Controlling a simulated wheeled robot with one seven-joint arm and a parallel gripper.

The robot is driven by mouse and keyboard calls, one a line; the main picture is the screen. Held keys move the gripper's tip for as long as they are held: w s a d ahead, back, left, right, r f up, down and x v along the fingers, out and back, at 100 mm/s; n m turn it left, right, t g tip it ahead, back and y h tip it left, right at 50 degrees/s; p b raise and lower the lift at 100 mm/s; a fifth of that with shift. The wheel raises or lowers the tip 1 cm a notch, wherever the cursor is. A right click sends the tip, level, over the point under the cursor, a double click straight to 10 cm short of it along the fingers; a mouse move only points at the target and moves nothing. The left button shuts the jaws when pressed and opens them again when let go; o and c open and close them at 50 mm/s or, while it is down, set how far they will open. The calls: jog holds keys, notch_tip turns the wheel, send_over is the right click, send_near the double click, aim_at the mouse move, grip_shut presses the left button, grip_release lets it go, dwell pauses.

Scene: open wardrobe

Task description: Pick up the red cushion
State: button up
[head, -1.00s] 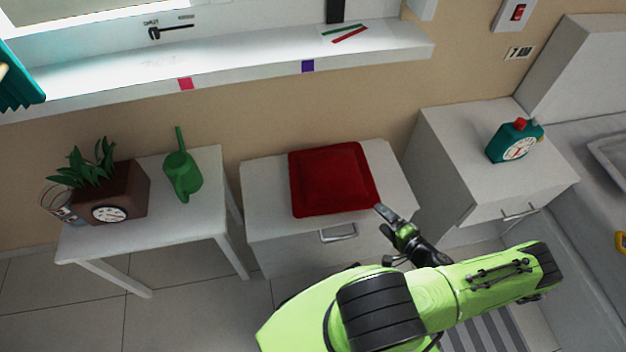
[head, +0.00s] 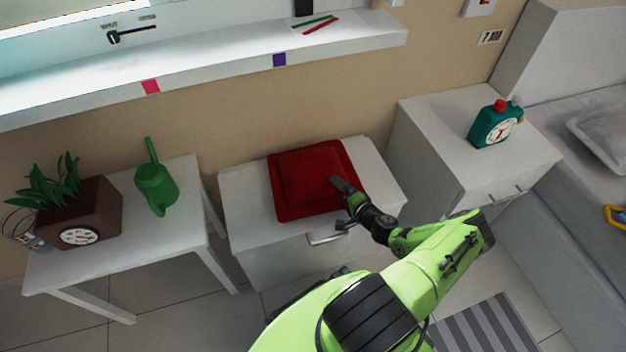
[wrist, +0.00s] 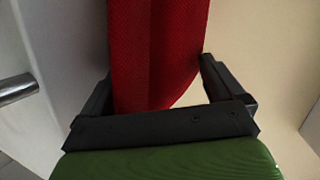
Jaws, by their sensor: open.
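The red cushion (head: 300,180) lies flat on top of a white drawer cabinet (head: 235,195) in the head view. My gripper (head: 338,190) is at the cushion's front right edge. In the wrist view the red cushion (wrist: 155,50) reaches down between the two dark fingers of my open gripper (wrist: 158,95). The left finger is partly hidden by or close against the cushion's edge. I cannot tell whether either finger touches it.
A white table (head: 190,215) with a plant pot (head: 85,208) and green watering can (head: 156,185) stands left. A windowsill (head: 215,70) runs behind. A drawer handle (head: 325,238) sticks out below the cushion.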

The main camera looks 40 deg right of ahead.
jog(key=c, duration=0.8)
